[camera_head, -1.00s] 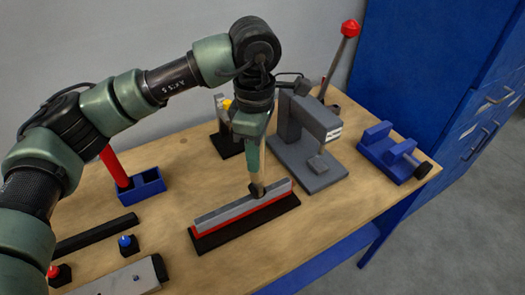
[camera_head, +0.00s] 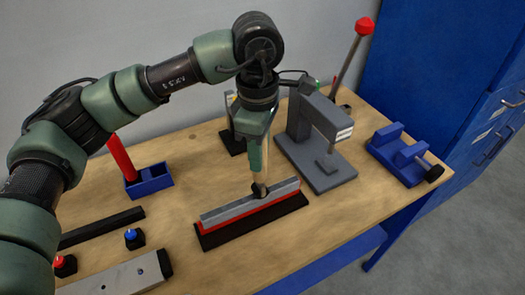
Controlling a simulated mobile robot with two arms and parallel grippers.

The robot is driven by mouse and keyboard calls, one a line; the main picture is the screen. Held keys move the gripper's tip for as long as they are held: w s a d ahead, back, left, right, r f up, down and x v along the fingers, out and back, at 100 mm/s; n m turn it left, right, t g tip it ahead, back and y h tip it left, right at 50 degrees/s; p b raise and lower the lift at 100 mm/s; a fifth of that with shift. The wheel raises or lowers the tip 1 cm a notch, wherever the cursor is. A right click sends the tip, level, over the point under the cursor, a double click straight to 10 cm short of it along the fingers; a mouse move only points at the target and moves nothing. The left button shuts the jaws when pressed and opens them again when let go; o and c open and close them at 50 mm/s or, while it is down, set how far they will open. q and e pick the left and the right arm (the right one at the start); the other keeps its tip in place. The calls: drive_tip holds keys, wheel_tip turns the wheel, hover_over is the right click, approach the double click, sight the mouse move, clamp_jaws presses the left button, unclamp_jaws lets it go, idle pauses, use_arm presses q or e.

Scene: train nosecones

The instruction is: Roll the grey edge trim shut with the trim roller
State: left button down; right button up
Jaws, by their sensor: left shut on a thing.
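The grey edge trim (camera_head: 228,211) lies along a red strip on a black base on the wooden bench, in the middle of the head view. My left gripper (camera_head: 257,165) points down above it, shut on the trim roller (camera_head: 259,188). The roller's pale handle shows between the fingers, and its dark lower end is at the top of the trim, right of its middle. I cannot tell whether the roller presses on the trim. The fingers hide part of the handle. My right gripper is not in view.
A grey press with a red-knobbed lever (camera_head: 318,130) stands behind right, a blue vise (camera_head: 399,155) farther right. At left are a blue holder (camera_head: 149,183) with a red handle, a black bar (camera_head: 100,228), red and blue buttons, and a metal plate (camera_head: 125,278).

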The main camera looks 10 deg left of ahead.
use_arm(q)
drive_tip(key=shift+s+a, duration=0.65)
drive_tip(key=shift+a, duration=0.2)
drive_tip(key=shift+f+b, duration=0.1)
drive_tip(key=shift+b, duration=0.2)
drive_tip(key=shift+s+a+b, duration=0.45)
drive_tip(key=shift+s+a, duration=0.35)
drive_tip(key=shift+a, duration=0.35)
drive_tip(key=shift+s+a, duration=0.1)
drive_tip(key=shift+a, duration=0.05)
drive_tip(key=shift+s+a+b, duration=0.5)
drive_tip(key=shift+s+a, duration=0.2)
drive_tip(key=shift+a, duration=0.25)
drive_tip(key=shift+s+a, duration=0.15)
drive_tip(key=shift+a, duration=0.05)
